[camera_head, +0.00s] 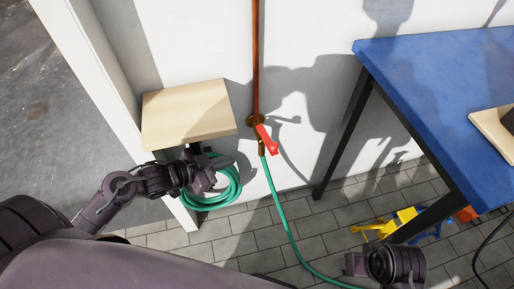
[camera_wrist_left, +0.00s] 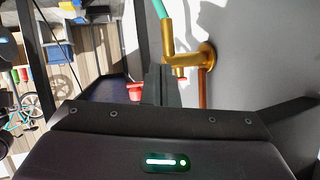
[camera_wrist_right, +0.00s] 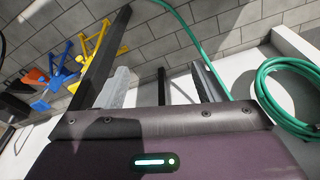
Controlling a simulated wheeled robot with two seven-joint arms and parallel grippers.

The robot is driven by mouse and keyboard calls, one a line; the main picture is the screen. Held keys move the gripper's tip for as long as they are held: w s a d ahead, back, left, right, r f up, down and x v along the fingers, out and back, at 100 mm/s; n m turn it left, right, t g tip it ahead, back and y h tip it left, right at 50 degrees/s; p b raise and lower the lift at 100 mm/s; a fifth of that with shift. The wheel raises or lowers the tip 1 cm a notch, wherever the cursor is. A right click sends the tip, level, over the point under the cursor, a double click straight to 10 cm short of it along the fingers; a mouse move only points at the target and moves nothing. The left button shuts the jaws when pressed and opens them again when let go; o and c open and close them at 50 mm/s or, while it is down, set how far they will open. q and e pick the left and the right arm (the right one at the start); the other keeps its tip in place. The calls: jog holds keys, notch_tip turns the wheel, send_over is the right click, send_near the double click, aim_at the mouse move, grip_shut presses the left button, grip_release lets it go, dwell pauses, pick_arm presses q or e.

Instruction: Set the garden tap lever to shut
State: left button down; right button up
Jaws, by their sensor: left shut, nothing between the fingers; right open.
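The brass garden tap (camera_head: 255,121) sits on the white wall at the lower end of a copper pipe (camera_head: 256,55). Its red lever (camera_head: 268,140) slants down and right from the tap, at an angle to the pipe. My left gripper (camera_head: 225,161) is shut and empty, left of the lever and apart from it. In the left wrist view the tap (camera_wrist_left: 188,56) is close to the shut fingers (camera_wrist_left: 159,75); the red lever (camera_wrist_left: 135,91) shows beside them, partly hidden. My right gripper (camera_wrist_right: 162,78) is open and empty, low at the right of the head view.
A green hose (camera_head: 273,190) hangs from the tap to the tiled floor. A hose coil (camera_head: 235,185) hangs under a wooden shelf (camera_head: 187,112) near my left arm. A blue table (camera_head: 430,90) stands right, with yellow things (camera_head: 385,226) below. Wall space between tap and table is clear.

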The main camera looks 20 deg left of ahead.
pick_arm(q)
jog(key=s+a+r+m+g+h, duration=0.1)
jog(key=s+a+r+m+h, duration=0.1)
jog(key=s+a+r+h, duration=0.25)
jog(key=h+b, duration=0.2)
send_near(269, 147)
jog(key=x, duration=0.6)
jog(key=shift+w+f, duration=0.1)
jog(key=shift+w+d, duration=0.2)
jog(key=shift+d, duration=0.15)
pick_arm(e)
jog(key=shift+n+t+y, duration=0.5)
jog(key=a+f, duration=0.1)
jog(key=f, duration=0.1)
jog(key=a+f, duration=0.2)
jog(key=shift+s+a, duration=0.1)
jog(key=shift+a, duration=0.2)
jog(key=shift+s, duration=0.1)
jog(key=shift+s, duration=0.1)
